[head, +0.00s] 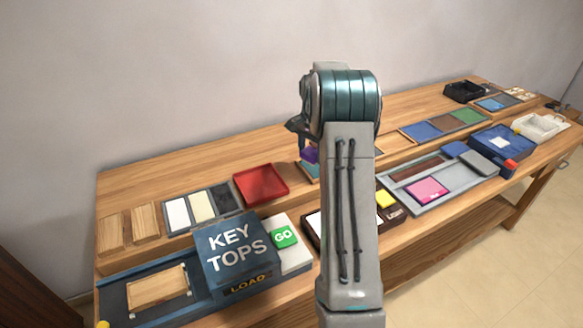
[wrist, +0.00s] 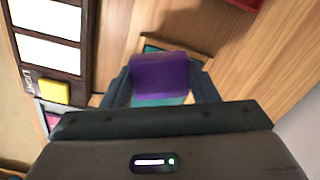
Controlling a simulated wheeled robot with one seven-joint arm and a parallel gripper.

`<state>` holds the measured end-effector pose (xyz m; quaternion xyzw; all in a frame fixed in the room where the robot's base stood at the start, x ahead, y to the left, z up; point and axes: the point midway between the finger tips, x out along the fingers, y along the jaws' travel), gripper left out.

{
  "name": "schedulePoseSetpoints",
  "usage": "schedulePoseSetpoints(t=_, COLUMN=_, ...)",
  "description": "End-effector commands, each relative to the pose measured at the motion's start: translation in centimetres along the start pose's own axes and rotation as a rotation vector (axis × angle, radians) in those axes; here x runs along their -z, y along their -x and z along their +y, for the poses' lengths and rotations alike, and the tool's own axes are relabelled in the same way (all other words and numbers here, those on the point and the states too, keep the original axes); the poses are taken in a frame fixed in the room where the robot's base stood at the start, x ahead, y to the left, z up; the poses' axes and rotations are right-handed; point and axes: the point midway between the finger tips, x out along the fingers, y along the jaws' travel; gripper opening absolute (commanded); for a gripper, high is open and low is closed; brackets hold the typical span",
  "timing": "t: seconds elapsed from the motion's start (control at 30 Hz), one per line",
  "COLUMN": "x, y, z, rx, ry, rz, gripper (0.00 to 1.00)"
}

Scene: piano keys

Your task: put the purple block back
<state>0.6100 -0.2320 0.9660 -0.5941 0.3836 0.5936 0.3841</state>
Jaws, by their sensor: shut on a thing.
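The purple block (wrist: 160,76) is between the two fingers of my gripper (wrist: 162,88) in the wrist view, and the gripper is shut on it. In the head view the block (head: 310,154) shows as a small purple patch left of my arm, with my gripper (head: 300,138) just above it. Below the block is a wood-rimmed tray (head: 312,172) with a teal-blue floor, partly hidden by my arm. I cannot tell whether the block touches the tray. The tray's rim also shows behind the block in the wrist view (wrist: 172,42).
A red tray (head: 261,184) lies left of the wood-rimmed tray. A dark LIGHT panel with a yellow button (head: 386,198) and a grey tray with a pink piece (head: 428,189) lie right.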

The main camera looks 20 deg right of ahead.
Motion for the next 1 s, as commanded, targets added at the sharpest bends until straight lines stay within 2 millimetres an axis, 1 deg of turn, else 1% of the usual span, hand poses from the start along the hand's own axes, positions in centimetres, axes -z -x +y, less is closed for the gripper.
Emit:
schedulePoseSetpoints(t=0.03, x=-1.0, y=-0.6, z=-0.9, rx=-0.003, ry=0.005, rz=-0.004, gripper=0.33)
schedulePoseSetpoints(t=0.1, x=-1.8, y=-1.5, z=-2.0, rx=-0.003, ry=0.005, rz=-0.002, gripper=0.33)
schedulePoseSetpoints(t=0.2, x=-2.9, y=-2.5, z=-3.3, rx=-0.002, ry=0.004, rz=-0.001, gripper=0.33)
schedulePoseSetpoints(t=0.3, x=-3.5, y=-3.1, z=-4.0, rx=-0.001, ry=0.002, rz=-0.001, gripper=0.33)
schedulePoseSetpoints(t=0.47, x=-3.8, y=-3.9, z=-4.3, rx=-0.002, ry=0.002, rz=-0.001, gripper=0.33)
schedulePoseSetpoints(t=0.7, x=-3.8, y=-7.1, z=-4.3, rx=-0.002, ry=0.002, rz=-0.002, gripper=0.33)
schedulePoseSetpoints(t=1.0, x=-3.8, y=-7.5, z=-4.4, rx=0.0, ry=0.003, rz=0.0, gripper=0.33)
